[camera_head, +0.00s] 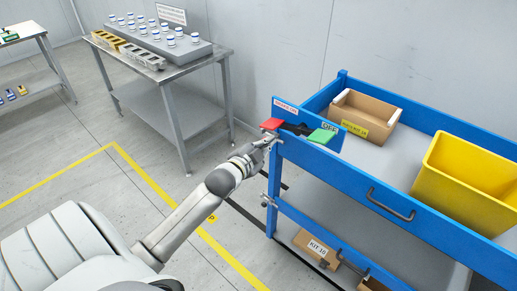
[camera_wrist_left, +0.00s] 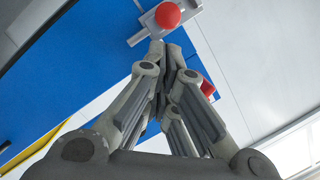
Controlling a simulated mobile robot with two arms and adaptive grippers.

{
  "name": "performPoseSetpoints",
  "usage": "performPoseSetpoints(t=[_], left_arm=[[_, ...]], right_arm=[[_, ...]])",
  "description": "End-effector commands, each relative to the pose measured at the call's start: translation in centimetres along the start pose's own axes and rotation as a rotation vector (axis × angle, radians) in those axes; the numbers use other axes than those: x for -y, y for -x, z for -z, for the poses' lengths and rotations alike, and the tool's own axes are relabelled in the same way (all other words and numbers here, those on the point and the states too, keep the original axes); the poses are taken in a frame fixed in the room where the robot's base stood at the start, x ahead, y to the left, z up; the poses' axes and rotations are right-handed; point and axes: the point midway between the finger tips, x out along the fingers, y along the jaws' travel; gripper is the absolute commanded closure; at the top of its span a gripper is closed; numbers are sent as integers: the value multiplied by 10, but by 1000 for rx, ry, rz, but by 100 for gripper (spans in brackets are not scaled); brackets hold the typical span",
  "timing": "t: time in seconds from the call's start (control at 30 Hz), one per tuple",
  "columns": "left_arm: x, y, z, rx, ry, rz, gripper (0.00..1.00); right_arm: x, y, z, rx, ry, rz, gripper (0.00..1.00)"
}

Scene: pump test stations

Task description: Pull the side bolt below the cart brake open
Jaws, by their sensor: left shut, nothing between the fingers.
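The blue cart (camera_head: 345,175) stands at the right in the head view. Its brake panel has a red pad (camera_head: 271,124) and a green pad (camera_head: 322,136). In the left wrist view, a grey bolt fitting with a round red knob (camera_wrist_left: 168,15) sits at the top against the blue cart side. My left gripper (camera_head: 268,142) is at the cart's near-left corner, just below the red pad. It is shut and empty, its fingertips (camera_wrist_left: 170,48) close to the fitting; contact cannot be told. Another red part (camera_wrist_left: 207,88) is partly hidden behind the fingers. My right gripper is out of view.
The cart carries a cardboard box (camera_head: 362,112) and a yellow bin (camera_head: 465,170). A box (camera_head: 317,247) lies on its lower shelf. A metal table (camera_head: 180,75) with several jars stands behind left. Floor between is clear, with yellow lines.

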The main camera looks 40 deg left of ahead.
Motion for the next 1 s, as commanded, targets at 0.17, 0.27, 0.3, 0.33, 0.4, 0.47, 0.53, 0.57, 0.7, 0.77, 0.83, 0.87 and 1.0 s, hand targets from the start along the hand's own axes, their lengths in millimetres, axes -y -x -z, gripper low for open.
performPoseSetpoints(t=[0.17, 0.27, 0.3, 0.33, 0.4, 0.47, 0.53, 0.57, 0.7, 0.77, 0.83, 0.87, 1.0], left_arm=[[0, -19, 0, 1, 1, 0, 100], [0, -24, 0, 0, 1, 0, 100], [0, -25, 0, 0, 1, 0, 100], [0, -26, 0, 0, 0, 0, 100], [0, -26, 0, 0, 0, 0, 100], [0, -26, 0, 0, 0, -1, 100], [0, -26, 0, 0, 0, 0, 100], [0, -26, 0, 0, 0, 0, 100], [1, -26, -2, 1, -1, 0, 100], [5, -27, -5, 0, -3, 0, 100], [12, -29, -13, 2, -5, -1, 100], [15, -30, -16, 2, -7, -1, 100], [28, -33, -28, 2, -5, 0, 100]], right_arm=[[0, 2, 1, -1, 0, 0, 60], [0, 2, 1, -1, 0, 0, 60], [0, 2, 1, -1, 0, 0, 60], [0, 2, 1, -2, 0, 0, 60], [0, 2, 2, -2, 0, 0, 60], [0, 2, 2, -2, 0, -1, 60], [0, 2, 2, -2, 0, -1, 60], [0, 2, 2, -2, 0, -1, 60], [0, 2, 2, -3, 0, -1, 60], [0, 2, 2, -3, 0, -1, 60], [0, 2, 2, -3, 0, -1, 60], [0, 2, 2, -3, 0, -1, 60], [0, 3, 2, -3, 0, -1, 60]])
